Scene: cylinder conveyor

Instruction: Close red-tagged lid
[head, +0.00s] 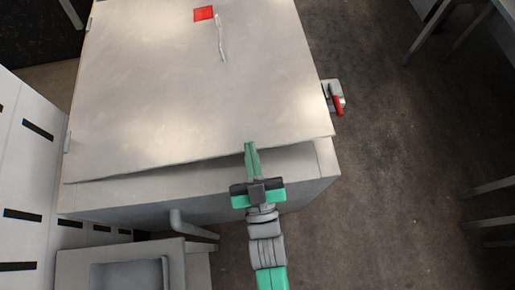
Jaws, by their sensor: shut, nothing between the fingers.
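The lid (180,90) is a large pale metal panel with a red tag (204,13) near its far edge. A thin metal handle (220,40) lies beside the tag. The lid sits over a pale box-like cabinet (315,165) and is slightly raised, with a gap along its near edge. My gripper (251,146) is shut and empty at the lid's near edge, to the right of its middle. Its fingertips overlap the edge in the picture; I cannot tell whether they touch it.
A latch with a red lever (338,105) sticks out from the cabinet's right side. A sink-like basin (130,275) stands at the lower left, near a pipe (190,228). A slotted white wall (30,170) is on the left. Open floor (400,180) lies to the right, with metal legs beyond.

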